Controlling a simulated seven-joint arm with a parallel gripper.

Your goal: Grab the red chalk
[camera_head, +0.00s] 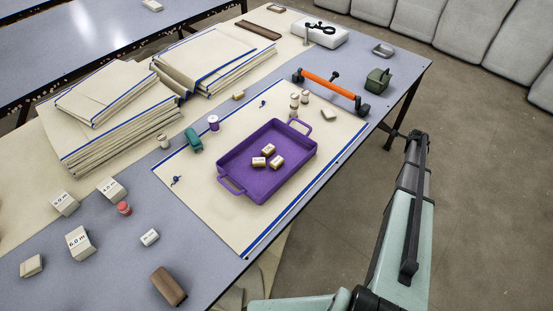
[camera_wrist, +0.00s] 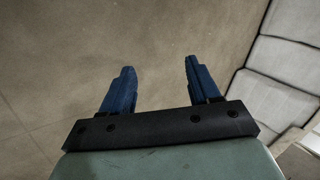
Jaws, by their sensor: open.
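A small red round piece (camera_head: 124,208), which looks like the red chalk, sits on the blue-grey table (camera_head: 215,262) at the lower left in the head view. It stands just below a white block marked 4.0 m (camera_head: 111,188). My gripper (camera_wrist: 158,78) shows in the wrist view with its two blue fingers apart and nothing between them. It is over bare floor, away from the table. In the head view my arm is at the right, beyond the table's edge, and the fingers cannot be made out. The red chalk is not in the wrist view.
More white blocks (camera_head: 80,243) and a brown block (camera_head: 168,286) lie around the chalk. A purple tray (camera_head: 228,170) holding several small tan blocks stands on a cream cloth (camera_head: 208,222) mid-table. Folded cloth stacks (camera_head: 120,125) and an orange-handled tool (camera_head: 328,84) lie farther back.

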